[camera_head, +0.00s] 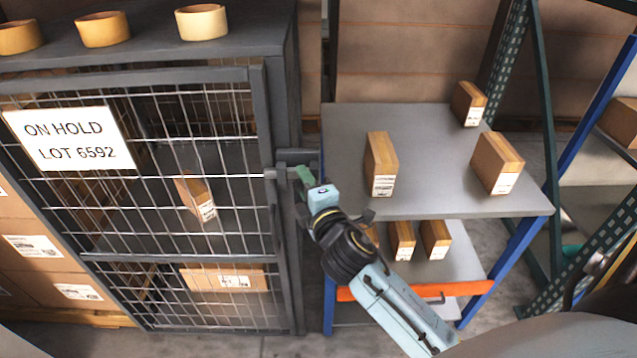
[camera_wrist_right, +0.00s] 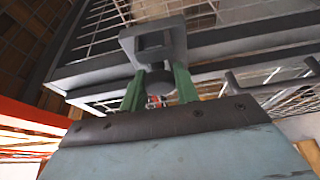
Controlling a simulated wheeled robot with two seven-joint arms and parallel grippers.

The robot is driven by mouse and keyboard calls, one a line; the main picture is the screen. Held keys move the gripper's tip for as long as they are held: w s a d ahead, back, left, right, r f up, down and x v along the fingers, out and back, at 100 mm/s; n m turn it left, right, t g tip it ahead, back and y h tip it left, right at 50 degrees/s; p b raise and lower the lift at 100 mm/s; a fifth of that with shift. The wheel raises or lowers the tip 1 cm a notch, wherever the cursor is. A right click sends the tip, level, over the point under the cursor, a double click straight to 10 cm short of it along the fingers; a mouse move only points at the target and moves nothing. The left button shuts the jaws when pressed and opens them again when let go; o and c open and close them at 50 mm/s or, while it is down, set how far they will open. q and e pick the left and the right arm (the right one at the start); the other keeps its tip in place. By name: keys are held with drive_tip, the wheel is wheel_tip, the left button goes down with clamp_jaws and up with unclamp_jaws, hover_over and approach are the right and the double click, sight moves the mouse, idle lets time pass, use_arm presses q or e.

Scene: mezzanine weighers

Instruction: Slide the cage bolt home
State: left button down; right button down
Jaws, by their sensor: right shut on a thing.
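The mesh cage (camera_head: 283,270) stands at the left, its barred door (camera_head: 262,120) across the front with a sign reading "ON HOLD LOT 6592" (camera_head: 68,138). The cage bolt (camera_head: 272,174) is grey and sits at the door's right edge, with a grey bracket (camera_head: 297,155) beside it. My right gripper (camera_head: 303,177) is at the bolt, its green fingers shut on it. In the right wrist view a dark round knob (camera_wrist_right: 158,88) shows between the fingers, below the grey bracket (camera_wrist_right: 150,42). The gripper partly hides the bolt, so how far it sits in its keeper is unclear. My left gripper is out of view.
A grey shelf table (camera_head: 435,190) with several cartons (camera_head: 381,163) stands right of the cage, close behind my right arm. An orange bar (camera_head: 450,289) crosses its lower part. Round tan rings (camera_head: 202,22) sit on the cage top. Cartons lie inside the cage.

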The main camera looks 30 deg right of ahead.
drive_tip(key=shift+w+a, duration=0.3)
drive_tip(key=shift+a, duration=0.25)
drive_tip(key=shift+w+a, duration=0.25)
drive_tip(key=shift+a, duration=0.25)
drive_tip(key=c, duration=1.1)
unclamp_jaws()
drive_tip(key=shift+s, duration=0.1)
drive_tip(key=s+a, duration=0.2)
drive_tip(key=s, duration=1.1)
drive_tip(key=shift+b, duration=0.4)
drive_tip(key=shift+f, duration=0.1)
